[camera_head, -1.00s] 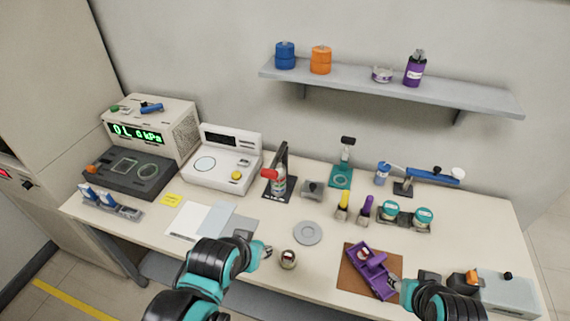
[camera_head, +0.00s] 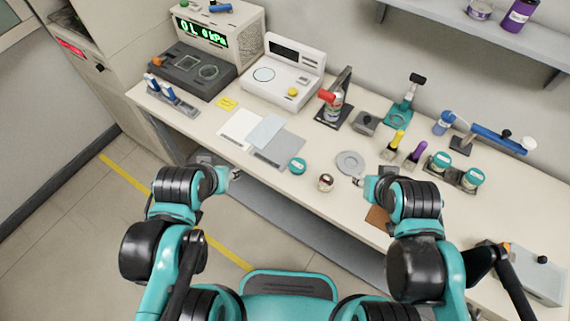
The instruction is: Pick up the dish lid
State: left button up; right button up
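A flat grey disc (camera_head: 350,163) with a raised middle lies on the table near the front edge; it may be the dish lid, but I cannot be sure. A small teal-topped round container (camera_head: 297,166) and a small round jar (camera_head: 326,182) stand to its left. My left gripper (camera_head: 236,174) hangs left of these, off the table's front edge, apart from them. My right gripper (camera_head: 360,182) is just in front of the disc in the picture; contact cannot be judged. Both gripper tips are too small to read.
Paper sheets (camera_head: 265,132) lie left of the disc. Two teal-capped jars (camera_head: 441,162) stand to the right. My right arm largely hides a brown mat (camera_head: 378,217).

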aim_at(297, 166)
jog(key=i+j+z, duration=0.15)
jog(key=j+z, duration=0.2)
jog(key=i+j+z, duration=0.15)
jog(key=j+z, duration=0.5)
jog(key=j, duration=0.15)
jog(key=i, duration=0.05)
